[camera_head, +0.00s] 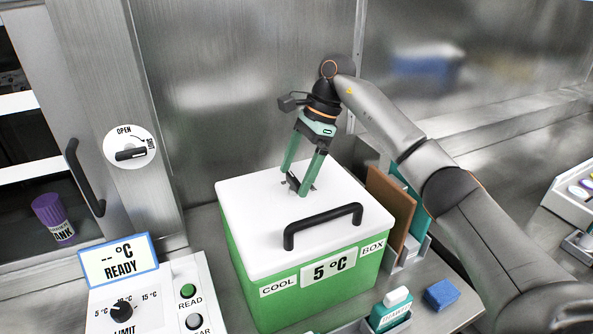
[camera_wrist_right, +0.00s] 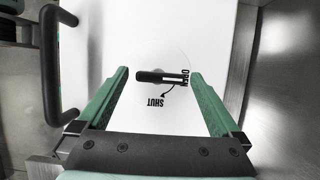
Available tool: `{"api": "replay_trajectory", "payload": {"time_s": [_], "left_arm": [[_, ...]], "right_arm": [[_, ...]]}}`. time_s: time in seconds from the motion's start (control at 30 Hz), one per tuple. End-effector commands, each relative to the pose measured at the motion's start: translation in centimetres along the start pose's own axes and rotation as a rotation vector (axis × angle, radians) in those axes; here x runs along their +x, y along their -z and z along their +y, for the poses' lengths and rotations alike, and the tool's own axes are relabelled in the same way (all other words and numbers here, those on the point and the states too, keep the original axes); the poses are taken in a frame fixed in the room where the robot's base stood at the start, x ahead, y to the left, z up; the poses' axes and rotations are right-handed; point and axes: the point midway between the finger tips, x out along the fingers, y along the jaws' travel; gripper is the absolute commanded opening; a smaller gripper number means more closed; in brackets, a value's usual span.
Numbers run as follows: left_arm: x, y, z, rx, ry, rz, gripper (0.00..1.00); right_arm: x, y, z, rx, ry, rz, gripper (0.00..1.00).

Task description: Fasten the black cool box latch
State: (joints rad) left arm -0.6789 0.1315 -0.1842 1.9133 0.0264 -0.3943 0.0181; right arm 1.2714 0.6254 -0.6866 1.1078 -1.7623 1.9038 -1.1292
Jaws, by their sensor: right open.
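The green cool box (camera_head: 300,290) stands on the counter with its white lid (camera_head: 262,205) on and a black handle (camera_head: 323,226) at the front. On the lid is the black latch (camera_wrist_right: 160,77), a small lever with one end at the printed word OPEN; a curved arrow runs from there to SHUT. In the head view the latch (camera_head: 293,183) is partly hidden by my right gripper (camera_head: 296,182). My right gripper also shows in the wrist view (camera_wrist_right: 158,75), open and pointing down, one finger on each side of the latch. Contact cannot be told. My left gripper is not in view.
A control panel (camera_head: 150,300) with a READY display stands left of the box. A cabinet door with its own handle (camera_head: 84,177) is behind it.

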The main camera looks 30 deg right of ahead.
Motion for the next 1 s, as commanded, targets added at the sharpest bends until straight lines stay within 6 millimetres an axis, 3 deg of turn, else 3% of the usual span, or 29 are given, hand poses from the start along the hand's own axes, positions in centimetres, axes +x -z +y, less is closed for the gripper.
{"api": "replay_trajectory", "payload": {"time_s": [0.17, 0.83, 1.0], "left_arm": [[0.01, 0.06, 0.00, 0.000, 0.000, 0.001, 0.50], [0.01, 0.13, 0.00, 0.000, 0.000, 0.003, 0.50], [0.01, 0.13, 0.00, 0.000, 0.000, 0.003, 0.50]], "right_arm": [[-0.01, -0.03, 0.00, -0.001, 0.000, 0.000, 0.98], [-0.04, -0.02, 0.02, -0.001, -0.001, 0.000, 0.22], [-0.04, -0.01, 0.03, 0.006, 0.001, 0.000, 0.22]]}}
